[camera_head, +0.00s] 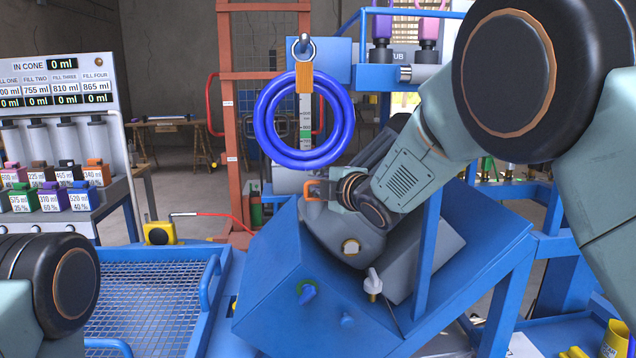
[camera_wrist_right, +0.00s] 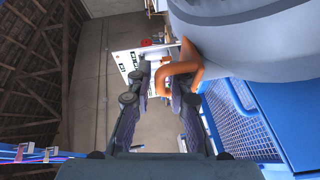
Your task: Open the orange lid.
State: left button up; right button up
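The orange lid's visible part is a small orange handle (camera_head: 313,190) at the left side of a grey rounded mixer body (camera_head: 340,232), on a blue slanted housing. In the right wrist view, the bent orange handle (camera_wrist_right: 184,72) sticks out from the grey body (camera_wrist_right: 235,40). My right gripper (camera_head: 338,192) is at the handle; its fingers (camera_wrist_right: 156,88) are apart, with the handle's end between or just in front of them. I cannot tell whether they touch it. My arm hides part of the mixer in the head view. My left gripper is out of view.
A blue ring (camera_head: 268,120) hangs above the mixer. A blue mesh table (camera_head: 150,300) and a dispenser rack (camera_head: 60,105) stand left. Blue frame posts are close to my right arm.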

jog(key=shift+a, duration=0.2)
jog(key=shift+w+f, duration=0.1)
jog(key=shift+w, duration=0.05)
grip_shut()
jog(key=r+g+p, duration=0.1)
jog(key=p, duration=0.3)
jog(key=shift+w, duration=0.15)
jog(key=p, duration=0.4)
jog(key=shift+w+r+m+g+h, duration=0.1)
jog(key=shift+w+m+g+h, duration=0.05)
jog(key=shift+m+g+h, duration=0.2)
jog(key=g+p, duration=0.1)
jog(key=p, duration=0.4)
jog(key=w+g+p, duration=0.1)
jog(key=p, duration=0.4)
jog(key=shift+r+m, duration=0.25)
jog(key=shift+r, duration=0.05)
jog(key=shift+f+p, duration=0.15)
jog(key=shift+p, duration=0.8)
jog(key=shift+d+g, duration=0.1)
jog(key=shift+g, duration=0.15)
